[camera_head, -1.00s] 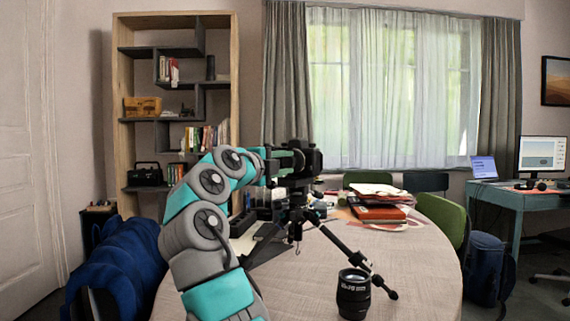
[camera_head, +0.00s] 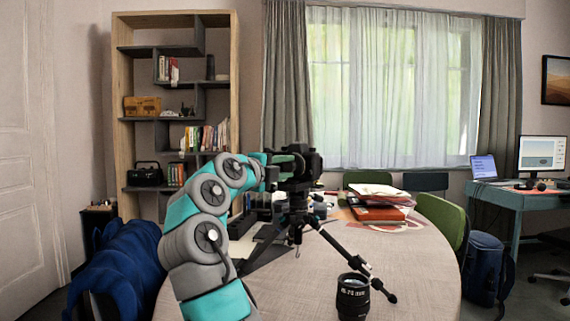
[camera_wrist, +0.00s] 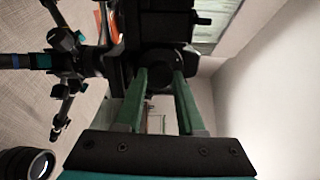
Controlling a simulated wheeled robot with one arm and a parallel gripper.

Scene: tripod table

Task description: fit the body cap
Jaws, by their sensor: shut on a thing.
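A black camera (camera_head: 309,163) sits on a black tripod (camera_head: 299,213) on the table. In the wrist view, the dark camera body (camera_wrist: 160,22) fills the top middle. My gripper (camera_head: 288,170) is at the left side of the camera. Its green fingers also show in the wrist view (camera_wrist: 158,76), shut on a small dark round piece, seemingly the body cap (camera_wrist: 157,80), right against or very close to the camera body. I cannot tell whether the cap is seated. A black lens (camera_head: 352,298) stands upright at the table's front; it also shows in the wrist view (camera_wrist: 27,163).
The tripod's legs spread over the table (camera_head: 420,275), one reaching toward the lens. Folders and papers (camera_head: 378,205) lie behind on the right. Small items crowd the table behind my arm. The right front of the table is clear.

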